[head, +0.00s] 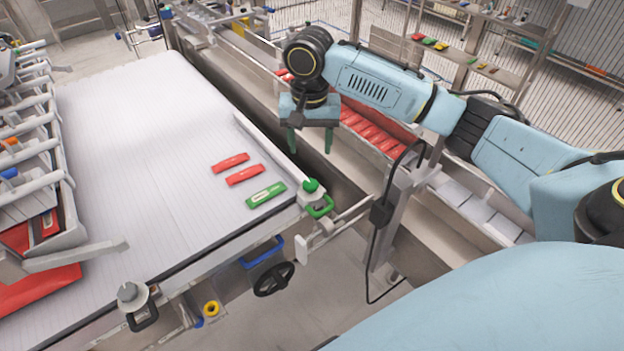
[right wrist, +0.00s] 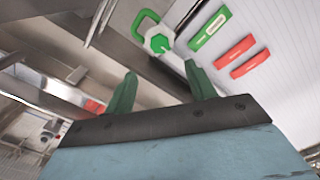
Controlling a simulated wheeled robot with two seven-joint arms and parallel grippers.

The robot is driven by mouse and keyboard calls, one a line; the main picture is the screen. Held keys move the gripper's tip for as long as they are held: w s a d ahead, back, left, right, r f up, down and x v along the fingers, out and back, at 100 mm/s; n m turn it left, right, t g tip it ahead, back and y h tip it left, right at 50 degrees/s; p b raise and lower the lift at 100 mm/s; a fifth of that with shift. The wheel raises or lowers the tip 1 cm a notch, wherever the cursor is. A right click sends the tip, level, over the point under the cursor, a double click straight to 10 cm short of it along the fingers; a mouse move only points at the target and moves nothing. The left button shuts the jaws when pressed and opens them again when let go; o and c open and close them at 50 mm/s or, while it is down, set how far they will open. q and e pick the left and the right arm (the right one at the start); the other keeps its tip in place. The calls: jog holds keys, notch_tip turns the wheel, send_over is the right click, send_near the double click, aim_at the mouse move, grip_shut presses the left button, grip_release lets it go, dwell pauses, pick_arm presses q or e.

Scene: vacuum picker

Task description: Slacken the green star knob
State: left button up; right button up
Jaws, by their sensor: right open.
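The green star knob (head: 310,185) sits at the front right corner of the white conveyor table, just above a green loop handle (head: 321,208). In the right wrist view the knob (right wrist: 159,44) shows as a small green piece on a light fitting, beside the loop handle (right wrist: 146,22). My right gripper (head: 311,147) points down with its green fingers apart and empty. It is above and behind the knob in the head view and not touching it. In the right wrist view the knob lies beyond the fingertips (right wrist: 160,72). My left gripper is not in view.
A green packet (head: 266,195) and two red packets (head: 245,174) lie on the white table (head: 140,150) near the knob. A raised rail (head: 265,145) runs along its right edge. A post with a black cable (head: 380,215) stands to the right. A grey knob (head: 128,292) is at the front left.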

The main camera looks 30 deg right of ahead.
aim_at(311, 183)
notch_tip(311, 183, down, 11)
dwell(0.3)
